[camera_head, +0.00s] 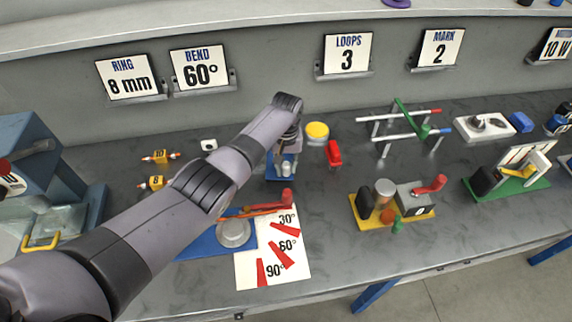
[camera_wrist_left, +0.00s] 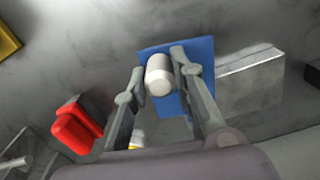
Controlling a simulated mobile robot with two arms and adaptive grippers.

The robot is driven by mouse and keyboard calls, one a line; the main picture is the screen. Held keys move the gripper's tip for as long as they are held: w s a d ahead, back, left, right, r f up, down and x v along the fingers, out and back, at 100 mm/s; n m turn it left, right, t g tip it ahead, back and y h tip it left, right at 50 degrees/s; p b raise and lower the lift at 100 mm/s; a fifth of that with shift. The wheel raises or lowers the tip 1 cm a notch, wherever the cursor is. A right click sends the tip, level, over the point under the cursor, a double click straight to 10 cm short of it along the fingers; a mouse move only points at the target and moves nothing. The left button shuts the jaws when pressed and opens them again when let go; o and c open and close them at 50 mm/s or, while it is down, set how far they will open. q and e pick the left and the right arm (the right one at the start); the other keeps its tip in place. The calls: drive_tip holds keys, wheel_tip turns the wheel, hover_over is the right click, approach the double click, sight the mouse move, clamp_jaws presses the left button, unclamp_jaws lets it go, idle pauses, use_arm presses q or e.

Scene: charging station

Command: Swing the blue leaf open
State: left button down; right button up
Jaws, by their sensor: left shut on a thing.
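The blue leaf (camera_wrist_left: 200,52) is a flat blue plate with a pale, rounded knob (camera_wrist_left: 159,76) on it, in the left wrist view. My left gripper (camera_wrist_left: 160,70) has one finger on each side of the knob and is shut on it. In the head view, the left gripper (camera_head: 284,152) reaches down over the blue piece (camera_head: 273,176), and its wrist and fingers hide much of it. How the leaf is hinged is hidden. My right gripper is not in view.
A red object (camera_head: 334,153) and a yellow-topped cylinder (camera_head: 317,131) stand close right of the left gripper. In front lie a blue bending board (camera_head: 200,243) and an angle sheet (camera_head: 300,266). A yellow-based crank device (camera_head: 412,207) stands further right.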

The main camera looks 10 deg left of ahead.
use_arm(q)
drive_tip(key=c, duration=1.4)
unclamp_jaws()
drive_tip(key=shift+o, duration=0.3)
wheel_tip(320, 180, up, 12)
drive_tip(key=shift+f, duration=0.1)
